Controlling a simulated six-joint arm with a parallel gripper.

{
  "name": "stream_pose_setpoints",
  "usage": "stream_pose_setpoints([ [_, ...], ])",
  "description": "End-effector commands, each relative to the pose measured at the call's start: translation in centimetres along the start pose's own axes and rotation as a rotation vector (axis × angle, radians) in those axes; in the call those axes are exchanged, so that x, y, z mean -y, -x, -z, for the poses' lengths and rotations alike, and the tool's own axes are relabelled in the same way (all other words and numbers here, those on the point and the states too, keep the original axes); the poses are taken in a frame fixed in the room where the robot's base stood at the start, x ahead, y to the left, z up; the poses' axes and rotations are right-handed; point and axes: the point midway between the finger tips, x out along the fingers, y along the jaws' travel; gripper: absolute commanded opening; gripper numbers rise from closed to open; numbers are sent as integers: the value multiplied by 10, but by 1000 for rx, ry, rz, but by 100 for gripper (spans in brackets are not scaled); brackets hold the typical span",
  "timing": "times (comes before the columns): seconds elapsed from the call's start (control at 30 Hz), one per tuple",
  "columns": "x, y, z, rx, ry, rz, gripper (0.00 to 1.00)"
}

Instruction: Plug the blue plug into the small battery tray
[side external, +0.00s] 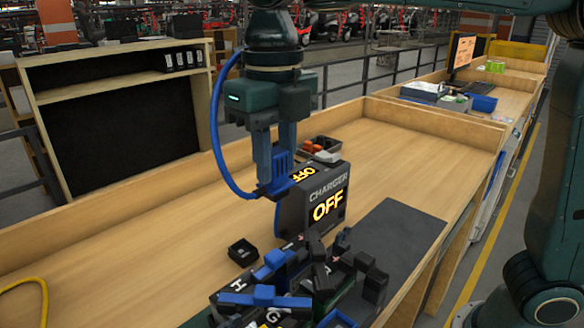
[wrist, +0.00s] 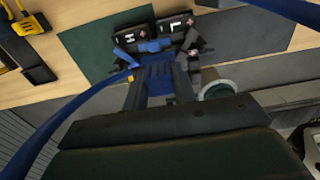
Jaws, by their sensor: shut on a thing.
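My gripper (side external: 277,160) is shut on the blue plug (side external: 281,166), whose blue cable loops up along my arm. The wrist view shows the ribbed blue plug (wrist: 157,71) between the two fingers. In the side view the plug is just left of the charger box (side external: 318,200), which reads OFF; I cannot tell if they touch. Black battery holders with blue and black parts (side external: 290,275) crowd the front of the bench. The wrist view shows black blocks marked H and L (wrist: 130,38) beyond the plug. I cannot tell which piece is the small battery tray.
A small open black box (side external: 242,252) stands left of the charger. A bin with red parts (side external: 318,146) is behind it. A dark mat (side external: 395,240) lies to the right. The wooden bench (side external: 150,235) is largely clear on the left, with a yellow cable (side external: 30,283) at its edge.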

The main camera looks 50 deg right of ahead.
Motion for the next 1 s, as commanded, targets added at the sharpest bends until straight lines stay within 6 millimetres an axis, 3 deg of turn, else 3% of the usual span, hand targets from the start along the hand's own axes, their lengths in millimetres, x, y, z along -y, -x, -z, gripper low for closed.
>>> stream_pose_setpoints([
  [1.0, -11, 0, 86, 0, 2, 0, 4],
])
